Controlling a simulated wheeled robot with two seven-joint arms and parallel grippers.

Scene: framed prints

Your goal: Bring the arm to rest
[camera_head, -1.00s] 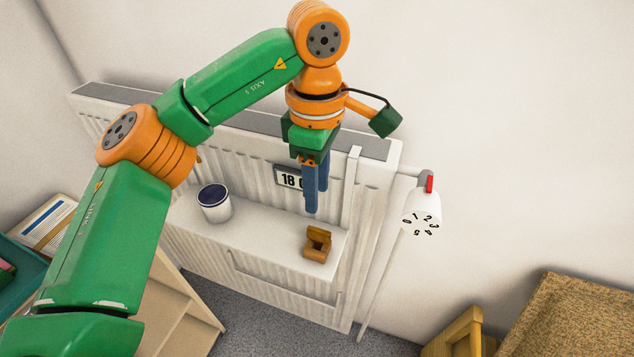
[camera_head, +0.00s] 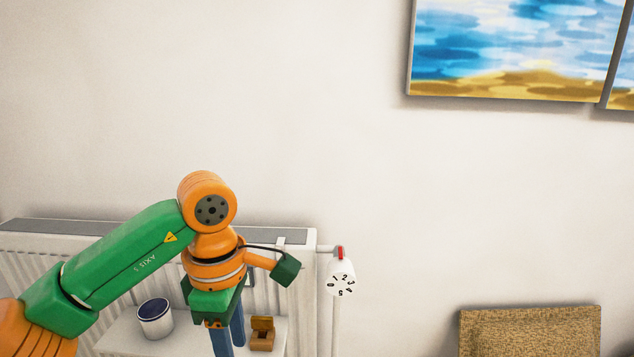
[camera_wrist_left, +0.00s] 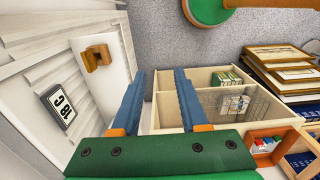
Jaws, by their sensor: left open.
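My left arm comes in from the left in the head view, bent at the wrist so that the gripper points down. My left gripper (camera_head: 228,343) hangs in front of the white radiator (camera_head: 265,250), its blue fingertips cut off by the frame's bottom edge. In the left wrist view the two blue fingers (camera_wrist_left: 158,75) stand apart with nothing between them. A small wooden holder (camera_head: 262,333) stands on the white shelf beside the fingers. It also shows in the left wrist view (camera_wrist_left: 97,56), left of the fingers. My right gripper is not in view.
A seascape print (camera_head: 510,45) hangs high right, a cork-like board (camera_head: 530,330) below. In the wrist view are a divided wooden box (camera_wrist_left: 205,80) and stacked frames (camera_wrist_left: 283,65).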

